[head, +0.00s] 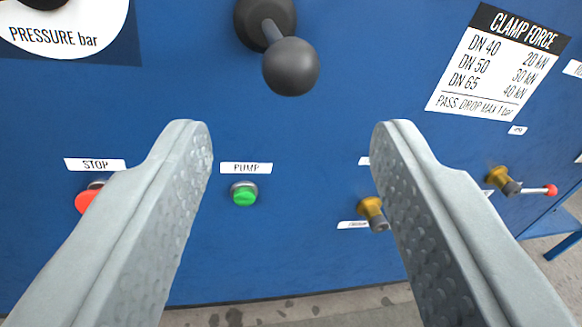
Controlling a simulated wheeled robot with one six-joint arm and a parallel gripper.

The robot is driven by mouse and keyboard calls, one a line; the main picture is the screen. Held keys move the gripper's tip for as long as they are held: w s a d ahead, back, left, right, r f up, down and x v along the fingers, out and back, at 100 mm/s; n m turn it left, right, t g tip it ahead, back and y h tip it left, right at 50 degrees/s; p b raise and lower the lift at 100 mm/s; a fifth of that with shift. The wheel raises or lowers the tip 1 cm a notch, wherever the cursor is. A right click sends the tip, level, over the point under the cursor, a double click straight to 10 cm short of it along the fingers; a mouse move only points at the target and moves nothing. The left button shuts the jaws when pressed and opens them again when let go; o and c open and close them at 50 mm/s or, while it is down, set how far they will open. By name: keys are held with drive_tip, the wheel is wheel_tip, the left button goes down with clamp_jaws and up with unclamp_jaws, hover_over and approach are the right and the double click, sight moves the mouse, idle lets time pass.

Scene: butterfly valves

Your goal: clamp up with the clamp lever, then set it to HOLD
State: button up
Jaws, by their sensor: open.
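A black lever (291,64) with a round ball knob sticks out from the blue panel at the top middle. Its round hub is cut by the top edge of the picture. No label for this lever and no HOLD mark show. My gripper (292,137) is open and empty, with its two grey fingers wide apart. The ball knob appears just above the gap between the fingertips, and neither finger touches it.
The blue panel (300,150) has a green PUMP button (244,194), a red STOP button (88,198) partly behind the left finger, and brass valves (372,213) at right, one red-tipped. A CLAMP FORCE plate (496,66) and pressure gauge (60,38) sit higher. Floor shows below.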

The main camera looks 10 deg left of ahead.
drive_tip(key=v, duration=0.7)
drive_tip(key=shift+s, duration=0.25)
drive_tip(key=shift+d, duration=0.1)
drive_tip(key=s+d+r+m+h, duration=0.1)
drive_tip(key=s+d+r, duration=0.25)
drive_tip(key=r, duration=0.35)
drive_tip(key=s+d+r+m+t+h, duration=0.1)
drive_tip(key=s+d+r+h, duration=0.2)
drive_tip(key=r, duration=0.4)
drive_tip(key=s+d+r+m, duration=0.1)
drive_tip(key=s+d+r, duration=0.25)
drive_tip(key=r, duration=0.45)
drive_tip(key=s+d+r+m+h, duration=0.1)
drive_tip(key=s+d+r, duration=0.1)
drive_tip(key=s+r, duration=0.2)
drive_tip(key=s+d+r+m+h, duration=0.1)
drive_tip(key=s+d+r, duration=0.2)
drive_tip(key=s, duration=0.7)
drive_tip(key=s+d+r+m+h, duration=0.1)
drive_tip(key=s+d+r, duration=0.1)
drive_tip(key=s+r, duration=0.3)
drive_tip(key=s, duration=0.3)
drive_tip(key=shift+d+r+m, duration=0.25)
drive_tip(key=shift+d+m, duration=0.1)
drive_tip(key=shift+m, duration=0.05)
